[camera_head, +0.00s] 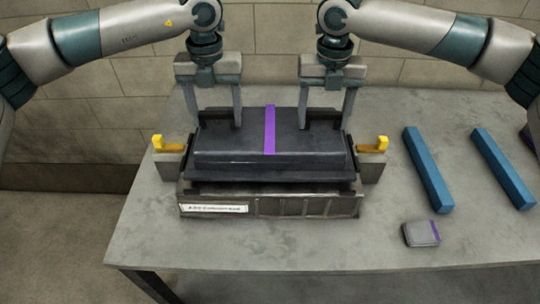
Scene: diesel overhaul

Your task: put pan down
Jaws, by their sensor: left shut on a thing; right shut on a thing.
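The pan (225,146) is a dark grey, wide block with a purple stripe across its middle. It sits level over a dark metal engine block (290,206) with a white label on its front. A dark gap shows between them at the front, and I cannot tell whether they touch. The pan's back side is partly hidden by the fingers.
Yellow clamps stand at the left (158,143) and right (383,143) of the block. Two blue bars (428,170) (503,168) and a small grey block with a purple stripe (420,234) lie on the right of the grey table (300,250). The table's front is clear. A stone wall stands behind.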

